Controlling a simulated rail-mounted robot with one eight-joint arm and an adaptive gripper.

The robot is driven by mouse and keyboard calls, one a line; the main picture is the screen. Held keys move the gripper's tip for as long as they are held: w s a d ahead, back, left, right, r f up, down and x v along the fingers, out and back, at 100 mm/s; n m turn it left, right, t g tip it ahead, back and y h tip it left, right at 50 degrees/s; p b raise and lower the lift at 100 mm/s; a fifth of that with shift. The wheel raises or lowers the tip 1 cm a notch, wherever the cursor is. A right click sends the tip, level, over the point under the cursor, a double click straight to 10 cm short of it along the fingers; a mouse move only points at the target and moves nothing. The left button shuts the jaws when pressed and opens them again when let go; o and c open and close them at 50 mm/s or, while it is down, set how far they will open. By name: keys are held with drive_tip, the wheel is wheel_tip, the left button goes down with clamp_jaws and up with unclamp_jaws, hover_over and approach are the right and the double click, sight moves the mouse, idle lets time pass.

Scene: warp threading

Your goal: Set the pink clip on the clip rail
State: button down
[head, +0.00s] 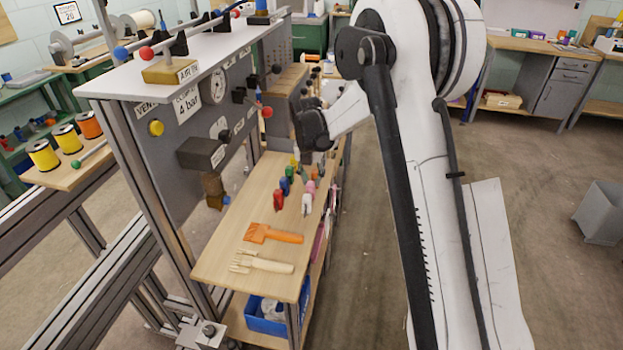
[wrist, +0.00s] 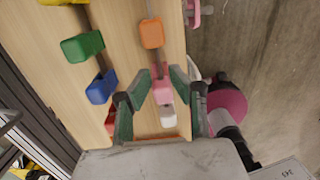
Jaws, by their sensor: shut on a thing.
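The pink clip (wrist: 160,86) is between the green fingers of my gripper (wrist: 161,79) in the wrist view. The fingers are closed on it from both sides, close over the wooden table (wrist: 120,25). A white clip (wrist: 167,117) is right beside the pink one. In the head view, a pink clip (head: 311,187) shows just behind a white clip (head: 307,205) on the table. My fingertips are not clear in that view. Thin rods run along the clip rows, but I cannot tell which part is the clip rail.
Orange (wrist: 151,33), green (wrist: 82,46) and blue (wrist: 101,87) clips stand close by. The grey panel (head: 175,140) rises on the left. Open floor lies right.

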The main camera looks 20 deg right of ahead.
drive_tip(key=shift+f, duration=0.3)
drive_tip(key=c, duration=1.5)
unclamp_jaws()
drive_tip(key=shift+o, duration=0.2)
drive_tip(key=shift+r, duration=0.1)
wheel_tip(320, 180, up, 12)
drive_tip(key=s+r+m+t, duration=0.2)
drive_tip(key=s+r+m, duration=0.6)
drive_tip(key=s, duration=0.2)
drive_tip(key=s+r+m+t, duration=0.35)
drive_tip(key=s+m, duration=0.95)
drive_tip(key=s, duration=0.6)
drive_tip(key=s+f+m+t, duration=0.1)
drive_tip(key=s+f+m, duration=0.2)
drive_tip(key=s+m, duration=0.6)
drive_tip(key=shift+s+a+y, duration=0.2)
drive_tip(key=shift+s+y, duration=0.05)
drive_tip(key=shift+y, duration=0.15)
